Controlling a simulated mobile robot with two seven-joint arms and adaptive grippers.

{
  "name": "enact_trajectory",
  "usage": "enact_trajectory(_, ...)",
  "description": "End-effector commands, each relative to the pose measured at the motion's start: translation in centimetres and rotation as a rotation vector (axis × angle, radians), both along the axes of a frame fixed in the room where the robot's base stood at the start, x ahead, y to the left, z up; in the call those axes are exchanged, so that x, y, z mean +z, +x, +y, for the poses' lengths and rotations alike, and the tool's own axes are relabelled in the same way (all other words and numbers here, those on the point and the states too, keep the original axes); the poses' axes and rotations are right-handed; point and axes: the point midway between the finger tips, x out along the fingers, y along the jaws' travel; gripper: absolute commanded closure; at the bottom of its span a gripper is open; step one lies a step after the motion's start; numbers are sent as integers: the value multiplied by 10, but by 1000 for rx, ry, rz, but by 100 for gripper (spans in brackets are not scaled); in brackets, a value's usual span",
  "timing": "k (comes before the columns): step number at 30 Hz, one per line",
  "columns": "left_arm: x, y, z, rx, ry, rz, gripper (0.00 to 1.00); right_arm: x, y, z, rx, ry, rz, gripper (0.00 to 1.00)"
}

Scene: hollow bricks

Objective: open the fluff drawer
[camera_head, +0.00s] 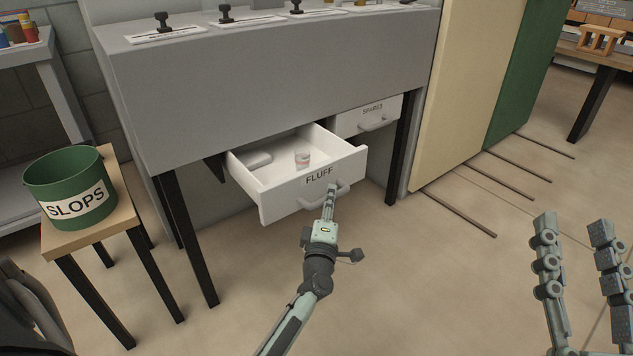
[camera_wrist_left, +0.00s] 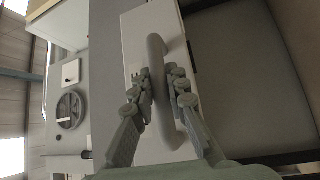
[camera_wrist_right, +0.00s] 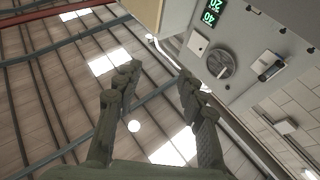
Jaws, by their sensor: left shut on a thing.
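The white fluff drawer (camera_head: 290,196) stands pulled out from under the grey bench in the head view, its label reading FLUFF. My left gripper (camera_head: 331,192) is at the right part of the drawer front, shut on the drawer handle (camera_head: 341,190). In the left wrist view the fingers close around the handle bar (camera_wrist_left: 158,62) from both sides. My right gripper (camera_head: 578,222) is open and empty at the lower right, away from the drawer.
The shut spares drawer (camera_head: 382,109) is right of the fluff drawer. A green slops bin (camera_head: 70,186) stands on a small wooden table (camera_head: 122,216) at left. Black bench legs (camera_head: 187,237) flank the drawers. The floor in front is clear.

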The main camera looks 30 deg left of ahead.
Motion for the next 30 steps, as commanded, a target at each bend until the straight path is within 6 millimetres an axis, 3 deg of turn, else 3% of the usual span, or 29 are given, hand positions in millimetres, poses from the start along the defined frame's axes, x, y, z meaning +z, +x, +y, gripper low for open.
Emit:
enact_trajectory(3,1,-7,-15,0,-1,1,100,-7,1,2,5,-18,52,60)
enact_trajectory(9,0,-12,-28,2,0,-1,100,-18,6,2,1,-44,109,60)
enact_trajectory(22,0,-13,-31,2,0,-1,100,-23,7,1,-3,-53,126,60)
enact_trajectory(23,0,-13,-31,2,0,-1,83,-23,7,1,-3,-53,126,60)
enact_trajectory(24,0,-13,-31,2,0,-1,78,-23,7,1,-3,-53,126,60)
enact_trajectory(27,0,-13,-31,2,0,-1,66,-23,7,1,-3,-53,126,60)
enact_trajectory(30,0,-13,-31,1,0,0,64,-23,7,1,-3,-53,125,60)
